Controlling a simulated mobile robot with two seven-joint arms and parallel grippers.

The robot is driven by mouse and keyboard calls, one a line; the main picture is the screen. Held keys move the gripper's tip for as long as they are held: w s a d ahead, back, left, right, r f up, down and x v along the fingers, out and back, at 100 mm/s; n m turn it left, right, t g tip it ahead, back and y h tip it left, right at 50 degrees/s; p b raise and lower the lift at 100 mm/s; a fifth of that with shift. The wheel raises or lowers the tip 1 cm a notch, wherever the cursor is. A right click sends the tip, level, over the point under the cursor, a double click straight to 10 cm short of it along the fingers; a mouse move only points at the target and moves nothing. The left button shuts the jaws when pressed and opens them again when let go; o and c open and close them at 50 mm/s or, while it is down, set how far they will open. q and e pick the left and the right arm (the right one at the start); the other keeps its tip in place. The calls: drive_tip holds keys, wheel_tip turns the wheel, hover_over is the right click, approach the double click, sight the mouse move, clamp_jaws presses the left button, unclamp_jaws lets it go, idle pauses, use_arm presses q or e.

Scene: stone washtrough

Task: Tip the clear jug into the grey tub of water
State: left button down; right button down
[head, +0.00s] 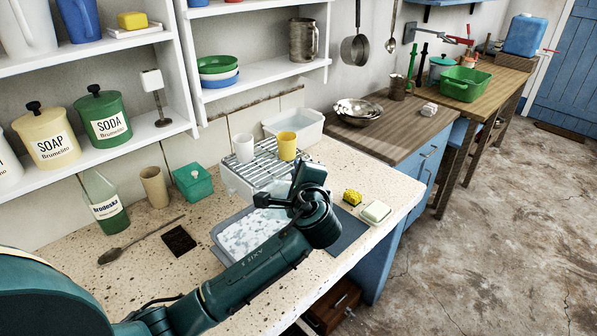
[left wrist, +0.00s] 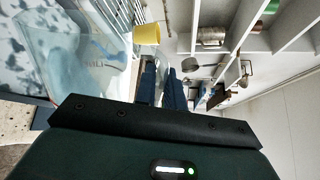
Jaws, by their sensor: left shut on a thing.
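The grey tub (head: 218,240) stands on the speckled stone counter, with white foam over its water. My left gripper (head: 272,199) is above the tub's far right side. It is shut on the clear jug (left wrist: 92,52), which fills the upper left of the left wrist view and has faint markings on its wall. The jug appears tilted above the tub's foam (left wrist: 22,60). In the head view the jug is hard to make out against the rack. Whether water is inside or running out I cannot tell. My right gripper is not in view.
A wire dish rack (head: 262,170) behind the tub holds a white cup (head: 244,148) and a yellow cup (head: 287,146). A yellow sponge (head: 352,197) and soap dish (head: 376,212) lie to the right. A bottle (head: 106,207), beaker (head: 154,187) and green box (head: 193,184) stand left.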

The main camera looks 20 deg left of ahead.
use_arm(q)
drive_tip(key=shift+a, duration=0.1)
idle(0.4)
drive_tip(key=shift+s+a+n, duration=0.5)
drive_tip(key=shift+a+n, duration=0.3)
drive_tip(key=shift+a, duration=0.1)
drive_tip(key=shift+f, duration=0.15)
